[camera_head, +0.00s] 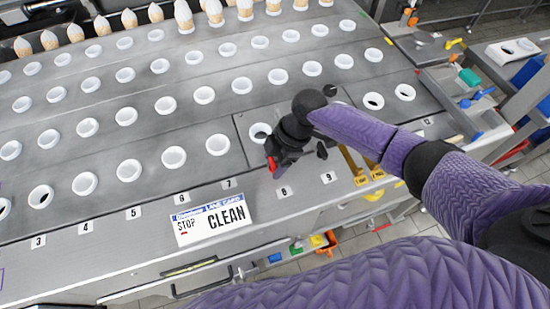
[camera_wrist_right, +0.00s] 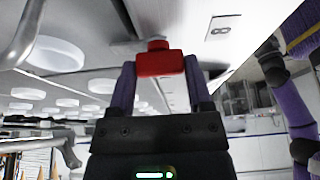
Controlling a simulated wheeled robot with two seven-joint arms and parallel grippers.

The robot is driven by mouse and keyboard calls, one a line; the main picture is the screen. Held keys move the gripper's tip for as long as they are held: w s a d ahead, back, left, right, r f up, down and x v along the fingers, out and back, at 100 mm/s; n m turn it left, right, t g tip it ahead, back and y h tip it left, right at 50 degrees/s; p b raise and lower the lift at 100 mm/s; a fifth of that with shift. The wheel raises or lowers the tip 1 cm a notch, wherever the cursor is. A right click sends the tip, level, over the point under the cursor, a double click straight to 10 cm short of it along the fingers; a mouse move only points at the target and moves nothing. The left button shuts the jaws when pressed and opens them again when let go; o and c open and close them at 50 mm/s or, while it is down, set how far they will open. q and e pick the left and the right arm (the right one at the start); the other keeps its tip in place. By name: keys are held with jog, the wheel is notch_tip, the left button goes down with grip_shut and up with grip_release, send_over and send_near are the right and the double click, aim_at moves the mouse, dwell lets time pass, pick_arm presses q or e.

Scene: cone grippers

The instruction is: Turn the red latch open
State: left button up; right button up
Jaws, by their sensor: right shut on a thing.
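The red latch (camera_wrist_right: 160,63) is between the two purple fingers of my right gripper (camera_wrist_right: 157,85) in the right wrist view, with a small red knob on its top edge. In the head view, my right gripper (camera_head: 271,164) is low over the machine's steel deck, and a bit of red shows at its tip. It is shut on the red latch. The gripper and wrist hide most of the latch and its mount in the head view. My left gripper is not in view.
The steel deck (camera_head: 150,205) has rows of white ring holders, with cones along the back. A "STOP / CLEAN" lane card (camera_head: 213,219) lies left of the gripper, near number labels. Yellow-handled tools (camera_head: 366,176) are on the right. A bin (camera_head: 470,97) with small coloured parts is beyond.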

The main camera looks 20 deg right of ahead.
jog(key=shift+s+r+m+t+p, duration=0.15)
jog(key=shift+m+t+p, duration=0.1)
jog(key=shift+m+p, duration=0.35)
jog(key=shift+w+r+m+t+p, duration=0.1)
jog(key=shift+m+t+p, duration=0.15)
jog(key=shift+m+p, duration=0.35)
jog(key=m+t+p, duration=0.1)
jog(key=m+p, duration=0.2)
jog(key=shift+s+m+p, duration=0.1)
jog(key=shift+m+p, duration=0.2)
jog(key=m+t+h+p, duration=0.1)
jog(key=m+p, duration=0.1)
jog(key=shift+a+m, duration=0.1)
jog(key=shift+m, duration=0.2)
jog(key=m+t+h+p, duration=0.1)
jog(key=m+p, duration=0.2)
jog(key=m, duration=0.1)
jog(key=shift+a, duration=0.1)
jog(key=shift+f+m+t+h+p, duration=0.15)
jog(key=shift+m+h+p, duration=0.35)
jog(key=shift+m, duration=0.6)
jog(key=shift+m+t+h+p, duration=0.25)
jog(key=shift+m+h+p, duration=0.2)
jog(key=shift+m, duration=0.95)
